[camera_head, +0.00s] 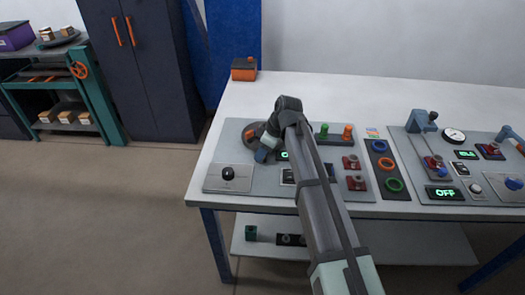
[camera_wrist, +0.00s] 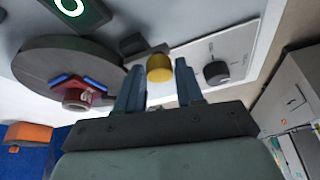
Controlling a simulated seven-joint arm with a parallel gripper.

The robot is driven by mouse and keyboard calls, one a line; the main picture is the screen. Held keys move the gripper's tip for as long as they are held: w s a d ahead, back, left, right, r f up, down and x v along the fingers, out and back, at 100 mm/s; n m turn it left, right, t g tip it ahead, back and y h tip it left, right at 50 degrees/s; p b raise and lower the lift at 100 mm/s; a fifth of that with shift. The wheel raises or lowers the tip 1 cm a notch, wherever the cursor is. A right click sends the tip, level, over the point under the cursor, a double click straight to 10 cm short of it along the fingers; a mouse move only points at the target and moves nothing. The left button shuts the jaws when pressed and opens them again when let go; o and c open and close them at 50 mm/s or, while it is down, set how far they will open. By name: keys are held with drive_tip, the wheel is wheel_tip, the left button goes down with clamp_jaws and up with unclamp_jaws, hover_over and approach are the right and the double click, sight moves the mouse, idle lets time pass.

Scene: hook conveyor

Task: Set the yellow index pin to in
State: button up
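The yellow index pin (camera_wrist: 160,68) shows its round knob in the wrist view, between the fingertips of my gripper (camera_wrist: 160,75). The gripper is open, with a small gap on each side of the knob. The pin sits near the rim of a dark round disc (camera_wrist: 45,62) that has a red hub with blue bars (camera_wrist: 80,92). In the head view my gripper (camera_head: 262,156) is low over the left panel (camera_head: 232,143). The pin is hidden there behind my gripper and arm. I cannot tell the pin's depth from these frames.
A black knob (camera_wrist: 217,71) on a pale plate is close to the right finger; it also shows in the head view (camera_head: 228,173). A green-lit display (camera_wrist: 72,8) is nearby. Green and orange levers (camera_head: 335,131) and red switches (camera_head: 353,172) stand right of my arm.

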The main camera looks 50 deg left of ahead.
clamp_jaws()
drive_tip(key=shift+w+a, duration=0.75)
drive_tip(key=shift+a, duration=0.05)
drive_tip(key=shift+o, duration=2.1)
unclamp_jaws()
drive_tip(key=v, duration=1.4)
drive_tip(key=shift+f, duration=0.1)
